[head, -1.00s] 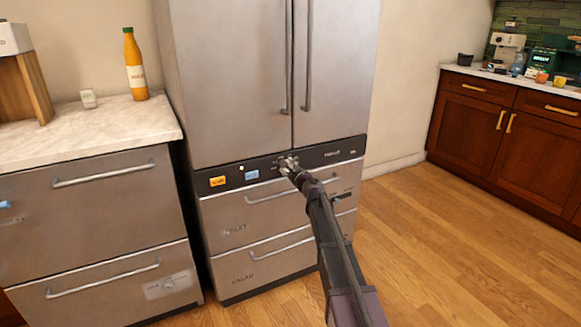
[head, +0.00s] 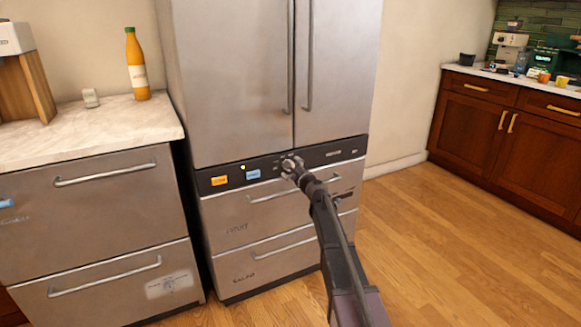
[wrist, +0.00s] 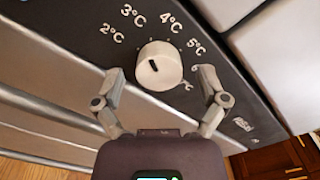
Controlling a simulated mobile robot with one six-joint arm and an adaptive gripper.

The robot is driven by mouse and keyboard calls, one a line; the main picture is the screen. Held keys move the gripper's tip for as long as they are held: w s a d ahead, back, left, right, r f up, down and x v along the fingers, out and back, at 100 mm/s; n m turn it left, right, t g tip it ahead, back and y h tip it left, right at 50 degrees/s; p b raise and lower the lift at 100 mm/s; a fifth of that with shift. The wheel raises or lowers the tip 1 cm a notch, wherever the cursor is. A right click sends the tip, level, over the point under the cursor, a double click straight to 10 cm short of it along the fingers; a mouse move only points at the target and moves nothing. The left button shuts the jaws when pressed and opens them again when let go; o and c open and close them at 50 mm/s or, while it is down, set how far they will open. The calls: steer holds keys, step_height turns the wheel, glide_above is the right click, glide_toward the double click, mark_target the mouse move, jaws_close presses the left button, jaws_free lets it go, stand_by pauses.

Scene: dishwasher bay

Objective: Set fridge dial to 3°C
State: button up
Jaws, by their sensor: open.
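The round white dial (wrist: 160,70) sits on the black control strip (wrist: 75,38) of the fridge. Its short black mark points up and left in the wrist view, roughly toward the 3°C label (wrist: 133,15). The 2°C label (wrist: 112,33) is left of that and 4°C (wrist: 170,22) is right of it. My gripper (wrist: 161,78) is open, with one finger on each side of the dial and visible gaps to it. In the head view my gripper (head: 291,164) is at the strip, and the dial is mostly hidden or too small to tell.
The fridge (head: 235,80) has drawers below the strip. An orange tag (head: 219,180) and a blue tag (head: 253,174) are on the strip's left. A counter with an orange bottle (head: 136,70) stands at left. The wood floor (head: 440,240) at right is clear.

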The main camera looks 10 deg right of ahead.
steer(key=v, duration=1)
steer(key=shift+s, duration=0.35)
steer(key=shift+d, duration=0.15)
steer(key=s+a+f+n+g+y, duration=0.1)
steer(key=s+a+f+n+g, duration=0.4)
steer(key=s+n, duration=0.25)
steer(key=s+a+f+n+g+y, duration=0.1)
steer(key=s+a+f+n+g, duration=0.3)
steer(key=s+f+n, duration=0.3)
steer(key=s+d+f+n+g+h, duration=0.3)
steer(key=s+n+g+h, duration=0.1)
steer(key=s, duration=0.6)
steer(key=s+d+f+n+g+h, duration=0.3)
steer(key=s+d+n+g+h, duration=0.15)
steer(key=s, duration=0.55)
step_height(320, 180, up, 38)
steer(key=p, duration=3.8)
steer(key=shift+w+a+f+y, duration=0.15)
steer(key=shift+w+a+y, duration=0.15)
steer(key=shift+a+y, duration=0.15)
